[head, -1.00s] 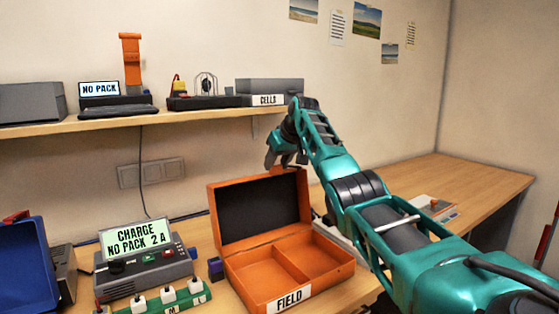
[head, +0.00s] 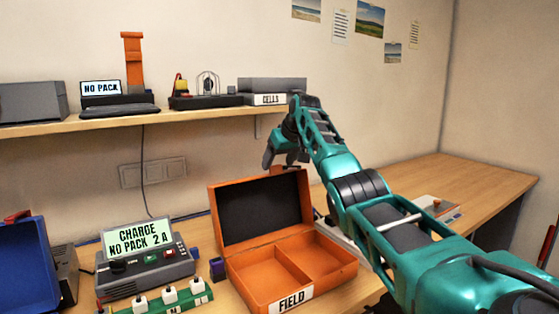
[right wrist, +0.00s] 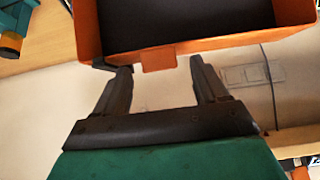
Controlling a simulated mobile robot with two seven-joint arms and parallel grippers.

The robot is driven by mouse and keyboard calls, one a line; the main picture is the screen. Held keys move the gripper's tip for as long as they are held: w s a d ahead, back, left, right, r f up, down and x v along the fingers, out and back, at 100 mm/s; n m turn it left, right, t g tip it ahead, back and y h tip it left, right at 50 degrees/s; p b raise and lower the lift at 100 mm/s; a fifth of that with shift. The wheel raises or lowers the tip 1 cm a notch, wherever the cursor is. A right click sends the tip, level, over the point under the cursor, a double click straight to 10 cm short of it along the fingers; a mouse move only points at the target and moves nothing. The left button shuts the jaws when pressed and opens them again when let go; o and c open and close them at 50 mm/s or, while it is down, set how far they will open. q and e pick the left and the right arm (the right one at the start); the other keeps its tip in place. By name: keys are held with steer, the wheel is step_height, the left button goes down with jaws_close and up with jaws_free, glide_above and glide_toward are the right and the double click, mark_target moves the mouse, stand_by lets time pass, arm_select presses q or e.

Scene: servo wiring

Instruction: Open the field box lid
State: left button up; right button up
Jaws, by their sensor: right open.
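The orange field box (head: 290,272) stands on the desk with the label FIELD on its front. Its lid (head: 262,211) stands up at the back, leaning slightly rearward, with the dark lining facing forward. The two compartments inside look empty. My right gripper (head: 284,162) is just above the lid's top edge, near its right end. In the right wrist view the open fingers (right wrist: 162,75) reach toward the lid's edge (right wrist: 190,48), and a small orange tab (right wrist: 158,60) lies between them. I cannot tell whether a finger touches the lid. My left gripper is not in view.
A grey charger (head: 145,268) showing CHARGE NO PACK 2 A stands left of the box, with a green strip (head: 165,300) in front. A blue bin (head: 22,268) is at far left. A shelf (head: 60,128) hangs behind. The desk's right side is clear apart from small items.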

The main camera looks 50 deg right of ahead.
steer(key=shift+s+r, duration=0.4)
steer(key=shift+r, duration=0.05)
steer(key=b+v, duration=0.1)
steer(key=v, duration=1)
steer(key=shift+s+r, duration=0.2)
steer(key=shift+r, duration=0.1)
steer(key=shift+a, duration=0.15)
steer(key=shift+f, duration=0.1)
